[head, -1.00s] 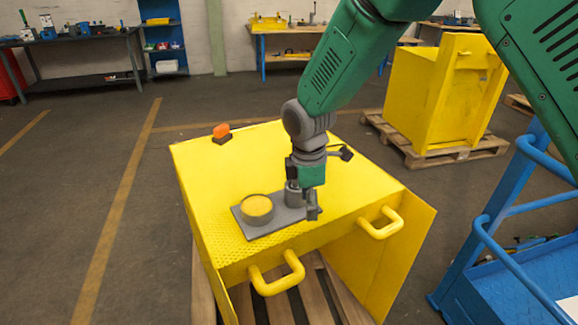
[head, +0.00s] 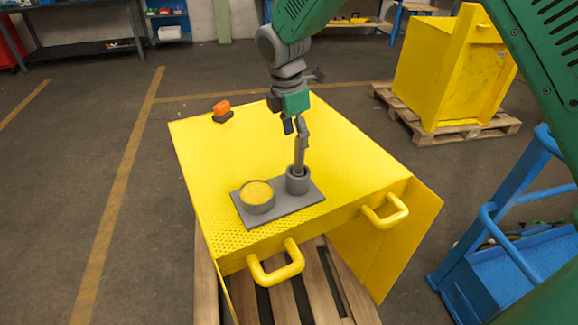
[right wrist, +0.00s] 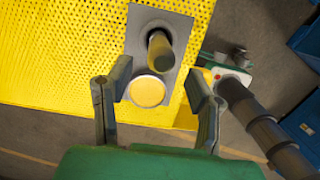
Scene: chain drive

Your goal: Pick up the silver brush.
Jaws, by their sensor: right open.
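The silver brush (head: 300,153) stands nearly upright in a grey cup (head: 298,184) on a dark grey plate. In the right wrist view the brush (right wrist: 160,50) is seen nearly end-on and reflects yellow. A round pot with yellow content (head: 257,195) sits beside the cup on the plate, and also shows in the right wrist view (right wrist: 147,91). My right gripper (head: 296,126) is above the brush's top, fingers apart. In the right wrist view its open fingers (right wrist: 155,90) have nothing gripped between them. Part of my left arm seems to show there; its gripper (right wrist: 238,56) is unclear.
The plate lies on a yellow box (head: 240,135) with two front handles, on a wooden pallet. A blue cart (head: 515,265) stands at the right. Another yellow box (head: 455,75) is behind it.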

